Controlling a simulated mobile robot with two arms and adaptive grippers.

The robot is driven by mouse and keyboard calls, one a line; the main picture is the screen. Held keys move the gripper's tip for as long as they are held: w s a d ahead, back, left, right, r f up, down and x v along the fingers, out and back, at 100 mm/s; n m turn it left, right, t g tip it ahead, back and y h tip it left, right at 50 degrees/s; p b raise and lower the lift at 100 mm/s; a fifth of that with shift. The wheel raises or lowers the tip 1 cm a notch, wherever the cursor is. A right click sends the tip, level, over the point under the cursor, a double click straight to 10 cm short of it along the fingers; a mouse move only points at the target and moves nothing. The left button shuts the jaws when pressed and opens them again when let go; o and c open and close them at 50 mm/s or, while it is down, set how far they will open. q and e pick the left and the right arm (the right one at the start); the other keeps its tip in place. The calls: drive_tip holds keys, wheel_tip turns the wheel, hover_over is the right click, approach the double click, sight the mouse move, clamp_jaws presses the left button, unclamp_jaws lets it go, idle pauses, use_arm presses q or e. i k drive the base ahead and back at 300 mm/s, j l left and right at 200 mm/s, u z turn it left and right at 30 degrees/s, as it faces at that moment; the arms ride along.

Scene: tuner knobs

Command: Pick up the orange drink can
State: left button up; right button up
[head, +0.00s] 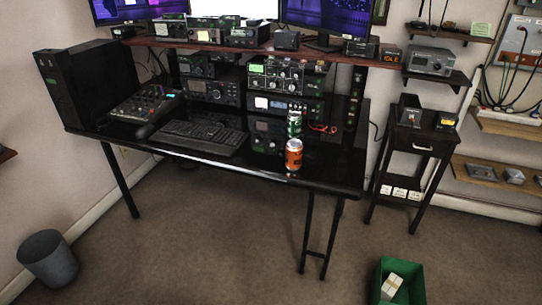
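The orange drink can (293,155) stands upright on the black desk (325,172), close to its front edge and right of the keyboard. A green can (294,124) stands just behind it, a little apart. Neither of my grippers shows in the head view, and nothing is touching the orange can.
A keyboard (199,137) and an audio mixer (146,104) lie left of the cans. Radio units (285,77) and a raised shelf (230,48) stand behind. A green bin (402,283) and a grey bin (48,258) are on the floor. Floor before the desk is clear.

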sight(294, 147)
drive_tip(key=i+l+u, duration=0.25)
drive_tip(key=u, duration=0.15)
drive_tip(key=i+l+u, duration=0.15)
drive_tip(key=l+u, duration=0.3)
drive_tip(key=j, duration=0.1)
